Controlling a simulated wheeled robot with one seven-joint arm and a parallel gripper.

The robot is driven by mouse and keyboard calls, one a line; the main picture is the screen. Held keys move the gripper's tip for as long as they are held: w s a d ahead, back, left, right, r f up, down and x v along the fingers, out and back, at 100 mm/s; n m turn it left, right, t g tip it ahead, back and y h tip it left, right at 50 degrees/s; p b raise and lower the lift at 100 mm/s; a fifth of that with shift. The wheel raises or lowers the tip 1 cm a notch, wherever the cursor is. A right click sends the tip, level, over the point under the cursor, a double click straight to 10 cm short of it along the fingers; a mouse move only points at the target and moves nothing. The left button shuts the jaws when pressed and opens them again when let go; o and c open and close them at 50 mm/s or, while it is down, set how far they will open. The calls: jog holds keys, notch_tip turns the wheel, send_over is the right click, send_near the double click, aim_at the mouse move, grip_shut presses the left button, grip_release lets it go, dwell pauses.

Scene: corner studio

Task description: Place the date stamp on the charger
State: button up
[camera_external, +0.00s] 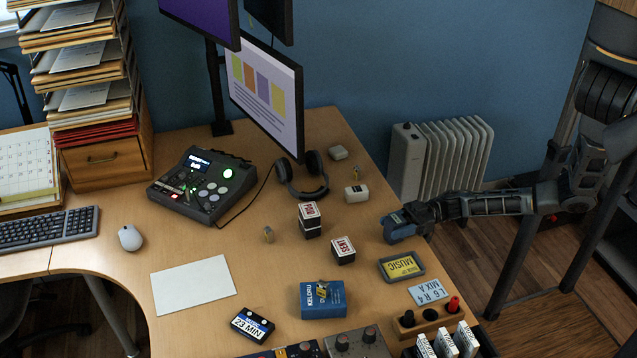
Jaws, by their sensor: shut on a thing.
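My gripper (412,216) reaches in from the right at the desk's right edge. It is shut on a small blue block (399,229), which looks like the date stamp. The block is at or just above the desk edge; whether it touches the desk is unclear. The fingers are dark and partly hidden. A small white block (357,194), probably the charger, sits on the desk to the upper left of my gripper, clear of it. Its top looks bare apart from a small dark mark.
Black boxes with red-and-white labels (343,251) stand left of my gripper. A yellow-labelled tray (401,266) lies below it, and a blue box (322,300) stands nearer the front. Headphones (302,178) and a small beige object (338,152) are farther back. A white radiator (440,160) stands behind the desk.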

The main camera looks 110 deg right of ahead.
notch_tip(320, 180, up, 10)
jog(key=shift+r+p, duration=0.1)
jog(key=shift+p, duration=0.25)
jog(key=w+a+r+m+h+p, duration=0.1)
jog(key=w+a+p, duration=0.1)
jog(key=w+a, duration=0.55)
jog(key=w+a+r+h+p, duration=0.15)
jog(key=w+a, duration=0.35)
jog(key=a, duration=0.6)
jog(key=w+a+r+m+p, duration=0.1)
jog(key=w+a+p, duration=0.1)
jog(key=w+a, duration=0.55)
jog(key=shift+w+d+f+b, duration=0.2)
jog(key=shift+d+f, duration=0.7)
jog(key=shift+f, duration=0.2)
jog(key=shift+w+d+f+b, duration=0.25)
jog(key=shift+d+f, duration=0.65)
jog(key=shift+f, duration=0.15)
jog(key=shift+w+d+f+b, duration=0.2)
jog(key=shift+d+f, duration=0.7)
jog(key=shift+f, duration=0.2)
